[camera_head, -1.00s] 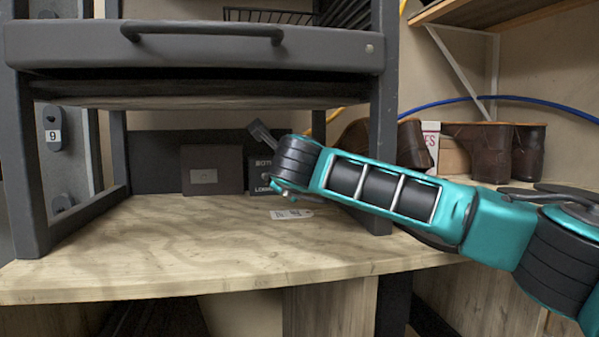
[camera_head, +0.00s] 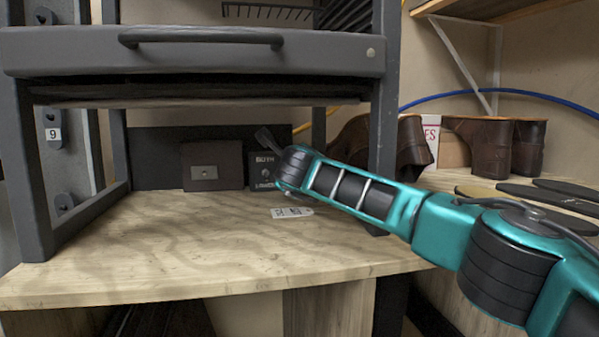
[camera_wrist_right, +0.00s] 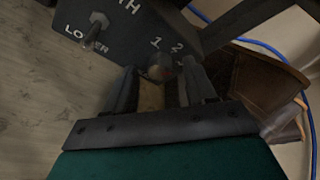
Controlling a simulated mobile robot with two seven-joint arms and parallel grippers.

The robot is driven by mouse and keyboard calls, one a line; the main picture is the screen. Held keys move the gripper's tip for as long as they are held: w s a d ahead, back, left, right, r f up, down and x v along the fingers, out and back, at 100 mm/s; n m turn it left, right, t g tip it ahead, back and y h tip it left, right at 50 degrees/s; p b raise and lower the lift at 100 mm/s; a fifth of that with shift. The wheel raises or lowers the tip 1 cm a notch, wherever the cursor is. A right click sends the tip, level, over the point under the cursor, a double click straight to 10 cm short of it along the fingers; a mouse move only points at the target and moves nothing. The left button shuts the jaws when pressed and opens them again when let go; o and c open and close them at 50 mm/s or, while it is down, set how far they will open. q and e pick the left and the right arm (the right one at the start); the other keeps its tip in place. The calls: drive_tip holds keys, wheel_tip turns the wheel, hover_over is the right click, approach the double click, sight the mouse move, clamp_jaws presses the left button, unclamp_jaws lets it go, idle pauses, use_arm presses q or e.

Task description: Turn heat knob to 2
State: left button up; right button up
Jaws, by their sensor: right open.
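The dark control box (camera_head: 262,172) stands at the back of the wooden shelf, with white lettering and a toggle. In the right wrist view the box face (camera_wrist_right: 125,45) shows "LOWER", a metal toggle (camera_wrist_right: 95,30) and the numerals 1 and 2. The round heat knob (camera_wrist_right: 160,72) is beside these numerals, between the fingers of my right gripper (camera_wrist_right: 159,80). The fingers are open on either side of it; whether they touch it I cannot tell. In the head view my right arm reaches in from the right, and its wrist partly hides the box's right side. My left gripper is not in view.
A grey metal frame (camera_head: 383,120) stands around the shelf, with a handled drawer (camera_head: 200,50) above. A brown box (camera_head: 212,160) is left of the control box. A white tag (camera_head: 291,212) lies on the wood. Brown boots (camera_head: 480,145) and a blue cable are at right.

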clamp_jaws()
drive_tip(key=shift+f+b, duration=0.2)
drive_tip(key=shift+b, duration=0.25)
drive_tip(key=shift+f+n+t+h+b, duration=0.25)
drive_tip(key=shift+n+b, duration=0.55)
drive_tip(key=shift+b, duration=0.4)
drive_tip(key=shift+a+n+b, duration=0.1)
drive_tip(key=shift+n+b, duration=0.2)
drive_tip(key=shift+b, duration=0.15)
drive_tip(key=shift+r+n+t, duration=0.1)
drive_tip(key=shift+n+t, duration=0.15)
drive_tip(key=shift+n, duration=0.05)
drive_tip(key=shift+r+b, duration=0.1)
drive_tip(key=shift+b, duration=0.3)
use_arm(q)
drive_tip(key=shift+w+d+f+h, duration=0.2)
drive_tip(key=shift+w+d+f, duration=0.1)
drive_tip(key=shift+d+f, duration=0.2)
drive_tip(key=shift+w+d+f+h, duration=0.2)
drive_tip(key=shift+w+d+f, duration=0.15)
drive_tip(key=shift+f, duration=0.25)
use_arm(e)
drive_tip(key=shift+r+n, duration=0.1)
drive_tip(key=shift+n, duration=0.2)
